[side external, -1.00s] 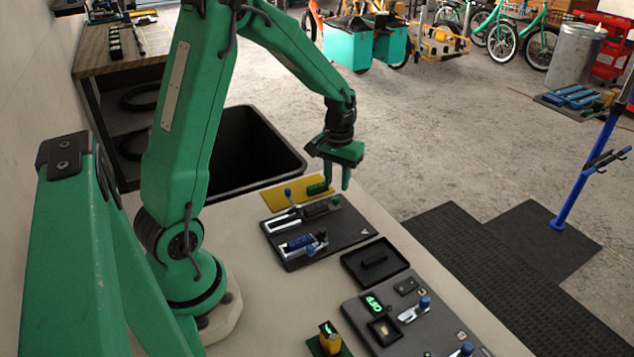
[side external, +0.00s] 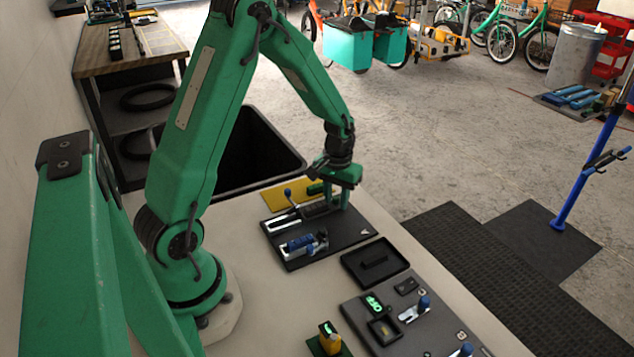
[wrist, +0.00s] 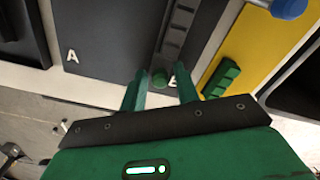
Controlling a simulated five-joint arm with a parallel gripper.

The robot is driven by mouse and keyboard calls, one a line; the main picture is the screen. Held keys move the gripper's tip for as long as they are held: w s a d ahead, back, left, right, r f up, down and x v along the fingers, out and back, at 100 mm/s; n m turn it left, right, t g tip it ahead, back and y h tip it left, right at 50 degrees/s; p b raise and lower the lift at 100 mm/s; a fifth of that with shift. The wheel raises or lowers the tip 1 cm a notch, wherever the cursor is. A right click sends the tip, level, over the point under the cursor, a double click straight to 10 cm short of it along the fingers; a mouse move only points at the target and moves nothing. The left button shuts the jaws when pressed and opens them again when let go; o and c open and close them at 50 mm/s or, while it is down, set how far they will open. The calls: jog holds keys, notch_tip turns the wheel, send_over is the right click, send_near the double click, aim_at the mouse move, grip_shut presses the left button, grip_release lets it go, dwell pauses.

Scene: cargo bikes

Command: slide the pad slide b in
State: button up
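Pad slide B is the far track on a dark plate (side external: 345,232). In the wrist view, its dark ribbed strip (wrist: 181,25) runs upward from a small green knob (wrist: 160,78), beside a partly hidden white letter. My gripper (side external: 342,203) is low over the right end of this track. In the wrist view, my gripper (wrist: 161,82) is open, with one finger on each side of the green knob and gaps showing. Contact with the knob cannot be told. In the side view the fingers hide the knob.
A yellow plate (side external: 275,194) with a green block (wrist: 220,78) lies beside the track. The nearer track carries a blue pad (side external: 300,243). A black tray (side external: 395,256) and a switch panel (side external: 362,330) lie nearer.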

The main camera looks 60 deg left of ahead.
aim_at(304, 216)
jog(key=shift+f, duration=0.2)
jog(key=shift+c, duration=0.4)
jog(key=shift+s, duration=0.1)
jog(key=c, duration=0.3)
jog(key=shift+s, duration=0.1)
jog(key=shift+c, duration=0.2)
jog(key=shift+s, duration=0.15)
jog(key=shift+c, duration=0.7)
jog(key=shift+s, duration=4.15)
jog(key=shift+c, duration=0.4)
jog(key=o, duration=0.7)
jog(key=shift+c, duration=0.2)
